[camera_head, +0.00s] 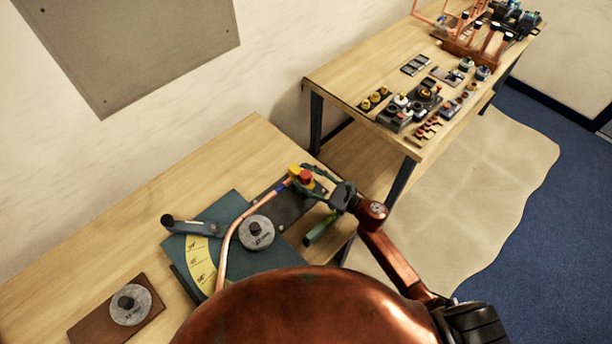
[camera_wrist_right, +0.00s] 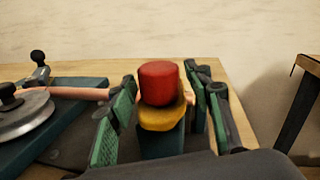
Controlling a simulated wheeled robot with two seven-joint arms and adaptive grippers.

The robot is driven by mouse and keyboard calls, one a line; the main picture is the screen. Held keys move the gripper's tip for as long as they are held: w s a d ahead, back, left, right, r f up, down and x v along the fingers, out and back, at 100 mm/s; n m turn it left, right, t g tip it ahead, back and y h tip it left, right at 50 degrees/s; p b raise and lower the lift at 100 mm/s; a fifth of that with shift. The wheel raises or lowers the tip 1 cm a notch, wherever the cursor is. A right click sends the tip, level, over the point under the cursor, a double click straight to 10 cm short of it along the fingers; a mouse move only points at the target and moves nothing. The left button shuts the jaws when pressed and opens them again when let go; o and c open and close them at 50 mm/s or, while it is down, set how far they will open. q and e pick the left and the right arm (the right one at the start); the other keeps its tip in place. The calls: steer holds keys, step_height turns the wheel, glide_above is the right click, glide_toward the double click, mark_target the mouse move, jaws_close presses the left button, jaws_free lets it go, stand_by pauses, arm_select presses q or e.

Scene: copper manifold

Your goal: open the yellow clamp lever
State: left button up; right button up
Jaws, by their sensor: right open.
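The yellow clamp lever (camera_head: 294,171) with a red knob (camera_head: 306,178) is at the far right end of the bending fixture, by the copper tube's end. In the right wrist view the yellow lever (camera_wrist_right: 162,118) and its red knob (camera_wrist_right: 158,83) stand between my right gripper's green-padded fingers (camera_wrist_right: 160,95). The fingers are spread, with a visible gap on the left; the right finger is closer to the lever. In the head view my right gripper (camera_head: 313,204) reaches in from the right, open. My left gripper is not in view.
The green fixture plate (camera_head: 230,210) bears a round die (camera_head: 256,232), a yellow angle scale (camera_head: 203,262), a black-knobbed arm (camera_head: 190,226) and a bent copper tube (camera_head: 226,240). A wooden block with a disc (camera_head: 130,304) lies front left. A second table (camera_head: 335,82) holds several parts.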

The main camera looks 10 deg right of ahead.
steer(key=shift+w+a, duration=0.1)
steer(key=shift+c, duration=0.2)
jaws_close()
stand_by(0.4)
